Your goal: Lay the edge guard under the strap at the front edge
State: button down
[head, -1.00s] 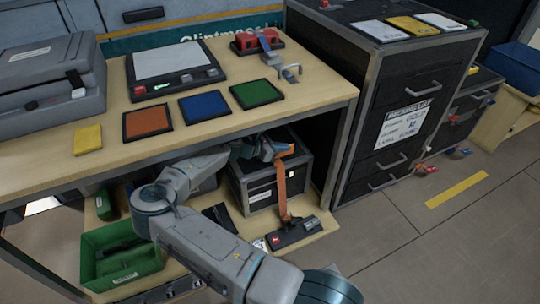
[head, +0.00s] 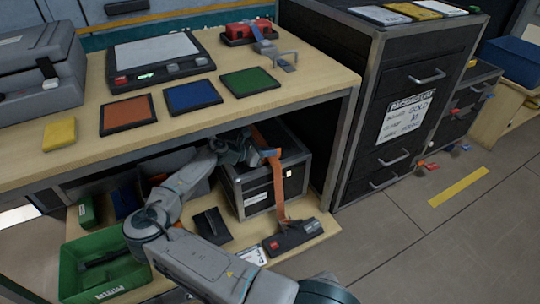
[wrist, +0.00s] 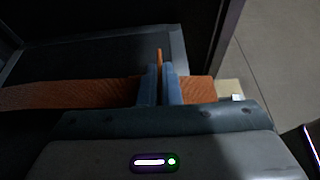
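An orange strap (head: 278,183) runs over the top of a black case (head: 262,188) on the lower shelf and hangs down its front to a dark buckle with a red part (head: 291,238). My gripper (head: 268,153) is at the case's top front edge. In the wrist view, my gripper's blue-grey fingers (wrist: 159,86) are close together with an orange piece between them, in line with the strap (wrist: 75,94). A dark angled piece (head: 211,223), perhaps the edge guard, lies on the shelf left of the case. No guard shows clearly under the strap.
The worktop (head: 310,88) overhangs the case and my arm. A green bin (head: 100,275) holding a dark item stands on the shelf at left. A black drawer cabinet (head: 390,110) stands at right.

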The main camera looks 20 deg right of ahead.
jog(key=c, duration=1.6)
grip_release()
jog(key=shift+a+r, duration=0.2)
jog(key=shift+a, duration=0.15)
jog(key=p+v, duration=0.3)
jog(key=v, duration=0.8)
jog(key=shift+s+a+r, duration=0.1)
jog(key=shift+a, duration=0.05)
